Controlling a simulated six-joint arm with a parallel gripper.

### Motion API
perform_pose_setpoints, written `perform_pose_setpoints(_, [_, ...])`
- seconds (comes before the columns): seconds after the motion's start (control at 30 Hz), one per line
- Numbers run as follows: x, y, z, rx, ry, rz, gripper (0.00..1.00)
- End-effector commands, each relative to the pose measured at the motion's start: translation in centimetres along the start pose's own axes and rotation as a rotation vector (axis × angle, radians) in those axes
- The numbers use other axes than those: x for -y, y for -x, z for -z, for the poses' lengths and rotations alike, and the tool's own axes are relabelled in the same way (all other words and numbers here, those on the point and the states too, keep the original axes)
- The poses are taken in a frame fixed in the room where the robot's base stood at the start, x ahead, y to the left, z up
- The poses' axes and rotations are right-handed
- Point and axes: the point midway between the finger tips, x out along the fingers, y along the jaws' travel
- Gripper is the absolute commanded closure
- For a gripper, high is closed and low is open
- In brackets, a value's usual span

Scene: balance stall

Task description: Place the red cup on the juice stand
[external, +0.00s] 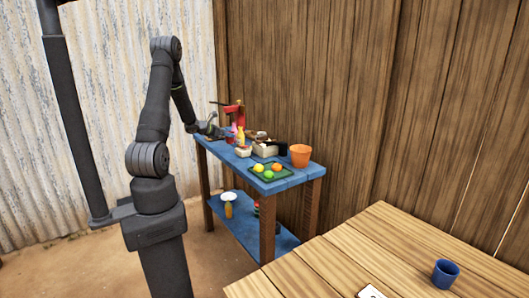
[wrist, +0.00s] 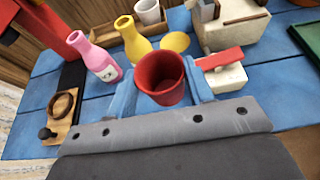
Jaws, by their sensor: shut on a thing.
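The red cup (wrist: 162,82) is upright between the two blue fingers of my gripper (wrist: 162,90) in the wrist view. The gripper is shut on it, above the blue tabletop. A red upright frame (wrist: 28,18) with a dark base stands at the upper left of the wrist view and looks like the juice stand. It also shows as a red frame in the external view (external: 237,113), right by my gripper (external: 224,132). The cup is too small to make out clearly in the external view.
A cream box with a red top (wrist: 222,72) is right of the cup. A wooden board (wrist: 62,120) lies left. An orange bucket (external: 301,156) stands at the blue table's far right.

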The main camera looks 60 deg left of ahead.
Motion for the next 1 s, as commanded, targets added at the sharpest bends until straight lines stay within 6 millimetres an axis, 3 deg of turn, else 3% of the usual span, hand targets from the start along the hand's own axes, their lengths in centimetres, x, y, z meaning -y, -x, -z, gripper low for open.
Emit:
perform_pose_setpoints(0.17, [-1.5,-0.2,0.9,0.0,-0.001,0.0,0.75])
perform_pose_setpoints(0.53, [-1.5,-1.6,4.3,-0.002,0.002,0.001,0.75])
perform_pose_setpoints(0.93, [-1.5,-1.8,4.9,-0.001,0.0,0.0,0.75])
perform_pose_setpoints(0.97, [-1.5,-1.9,4.9,-0.001,0.0,0.0,0.5])
perform_pose_setpoints(1.0, [-1.5,-1.8,4.9,-0.001,-0.001,0.0,0.43])
